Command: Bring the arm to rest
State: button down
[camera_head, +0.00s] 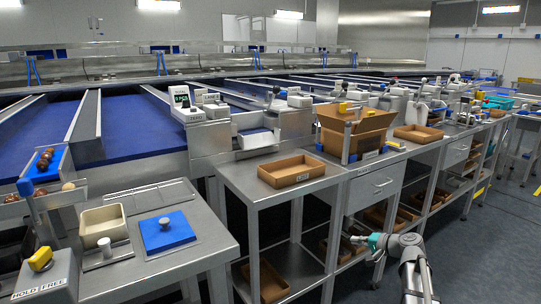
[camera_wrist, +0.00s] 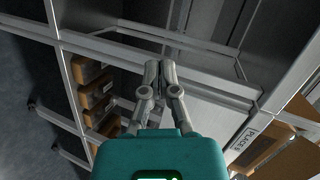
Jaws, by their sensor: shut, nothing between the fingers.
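My gripper (camera_head: 354,239) is at the lower right of the head view, low beside the front of the metal workbench. My arm comes up from the bottom edge of that view. In the wrist view, my gripper (camera_wrist: 158,68) points at the bench frame and shelves, with its two fingers together and nothing between them. No object is in it.
A metal bench (camera_head: 240,179) with an empty brown tray (camera_head: 291,170) stands near my gripper. An open cardboard box (camera_head: 355,132) is behind it. Lower shelves hold brown trays (camera_wrist: 97,98). The dark floor (camera_head: 460,250) at right is clear.

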jog(key=s+a+f+n+g+h, duration=0.35)
jog(key=s+a+f+g, duration=0.25)
jog(key=s+a+f, duration=0.35)
jog(key=s+a+f+n+g+h, duration=0.1)
jog(key=s+a+n+g+h, duration=0.15)
jog(key=s, duration=0.45)
jog(key=s+a+f+n+g+h, duration=0.1)
jog(key=s+f+h, duration=0.1)
jog(key=s+h, duration=0.35)
notch_tip(320, 180, up, 37)
jog(key=s+y+p, duration=0.1)
jog(key=p, duration=3.5)
jog(key=shift+d+y+p, duration=0.25)
jog(key=shift+y+p, duration=0.1)
